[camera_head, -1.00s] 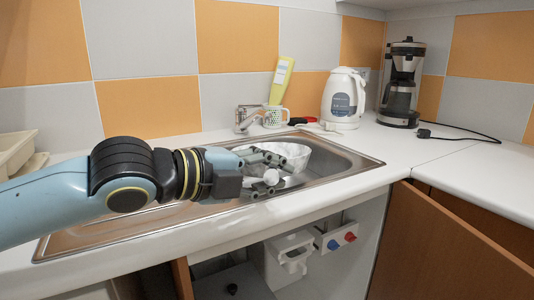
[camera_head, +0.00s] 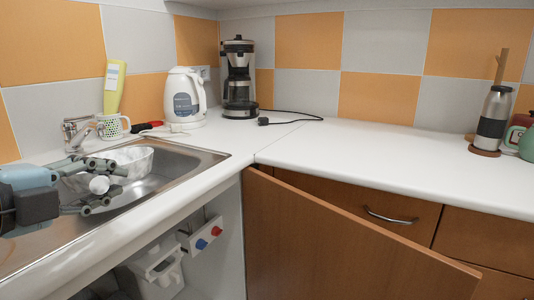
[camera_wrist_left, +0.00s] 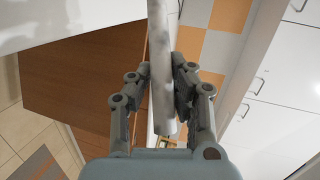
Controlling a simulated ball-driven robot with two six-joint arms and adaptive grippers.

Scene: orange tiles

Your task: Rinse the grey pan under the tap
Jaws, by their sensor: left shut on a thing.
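The grey pan (camera_head: 132,156), pale and marbled, is in the steel sink, partly hidden behind my left gripper (camera_head: 118,182). My left gripper is shut on a pale grey round bar, which looks like the pan's handle (camera_head: 98,185). In the left wrist view the handle (camera_wrist_left: 161,60) runs up between the two fingers (camera_wrist_left: 163,85). The tap (camera_head: 72,132) stands at the sink's back edge, behind and left of the pan. I cannot see water running. My right gripper is not in view.
A patterned mug (camera_head: 112,127) and a yellow-green bottle (camera_head: 113,88) stand beside the tap. A white kettle (camera_head: 184,98) and a coffee maker (camera_head: 239,85) are further right. The counter (camera_head: 390,155) is mostly clear. A brown cabinet door (camera_head: 330,245) stands open below.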

